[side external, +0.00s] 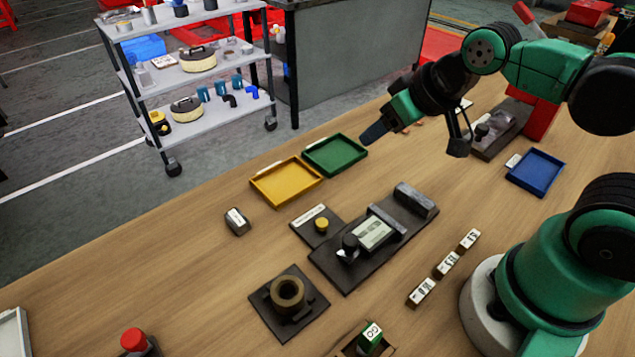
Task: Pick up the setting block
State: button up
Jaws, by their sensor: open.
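My gripper (378,131) is at the upper middle, raised above the table to the right of the green tray, with its dark tip pointing down and left. It is open, and I see nothing held in it. The gap between its fingers is hard to make out from this side. A small grey block with a pale label (237,221) stands alone on the wood at the left, well away from my gripper. Several white-labelled blocks (447,264) lie in a row at the right. The lettering is too small to tell which is the setting block.
A yellow tray (256,189) and a green tray (359,165) sit near the far edge. A dark gauge fixture (333,268) and a ring on a plate (287,290) occupy the middle. A blue tray (536,172) is at the right. Bare wood surrounds the lone grey block.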

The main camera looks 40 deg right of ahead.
jog(key=o, duration=0.6)
jog(key=shift+c, duration=0.2)
jog(key=m+g+y, duration=0.4)
jog(key=m+g, duration=0.3)
jog(key=m, duration=1.1)
send_over(237, 218)
jog(key=d, duration=0.3)
jog(key=f, duration=0.8)
jog(key=shift+a+f, duration=0.1)
jog(key=shift+a, duration=0.1)
jog(key=shift+x, duration=2.85)
